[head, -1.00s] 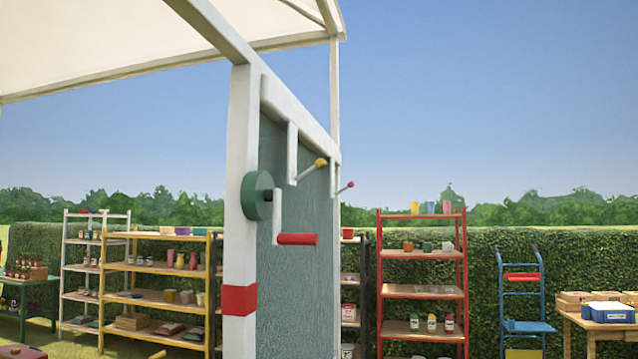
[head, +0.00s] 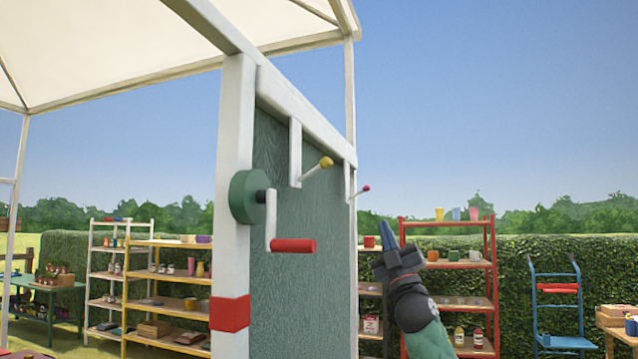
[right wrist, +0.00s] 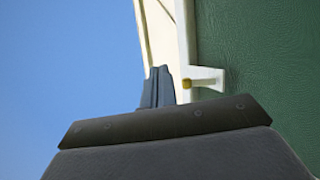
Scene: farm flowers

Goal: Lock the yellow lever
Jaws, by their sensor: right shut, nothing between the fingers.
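The yellow lever (head: 318,168) is a short rod with a yellow knob that sticks out from a white bracket on the green panel (head: 300,215). Its yellow knob also shows in the right wrist view (right wrist: 187,84), just right of the fingertips. My right gripper (head: 387,232) is shut and empty, pointing up, to the right of and below the yellow lever in the head view. It is apart from the lever there. In the right wrist view its fingers (right wrist: 158,86) stand close together beside the white frame. My left gripper is not in view.
A red-handled crank (head: 293,245) on a green wheel (head: 246,197) juts out at the panel's near edge. A pink-tipped lever (head: 361,191) sits farther along the panel. A red shelf (head: 490,260) and a blue hand truck (head: 557,300) stand behind. Open sky lies right of the panel.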

